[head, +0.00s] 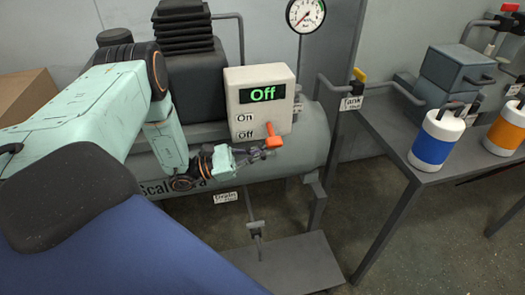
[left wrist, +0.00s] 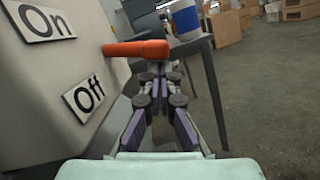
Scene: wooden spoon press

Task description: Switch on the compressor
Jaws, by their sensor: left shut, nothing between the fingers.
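The compressor (head: 315,146) is a grey horizontal tank with a white control box (head: 284,81) on top. The box's display (head: 263,93) reads "Off" in green. Below it are an "On" label (head: 244,118) and an "Off" label (head: 245,134). An orange-red switch lever (head: 268,141) sticks out beside the "Off" label; it also shows in the left wrist view (left wrist: 137,48). My left gripper (head: 258,153) is shut and empty, with its fingertips just below the lever's handle. I cannot tell whether they touch it. My right gripper is not in view.
A gauge (head: 306,14) stands above the tank. A "Tank" valve with a yellow handle (head: 360,75) is to the right. A "Drain" label (head: 226,197) hangs below. A grey table (head: 400,185) at right holds a blue-and-white canister (head: 436,138) and an orange-and-white one (head: 506,130).

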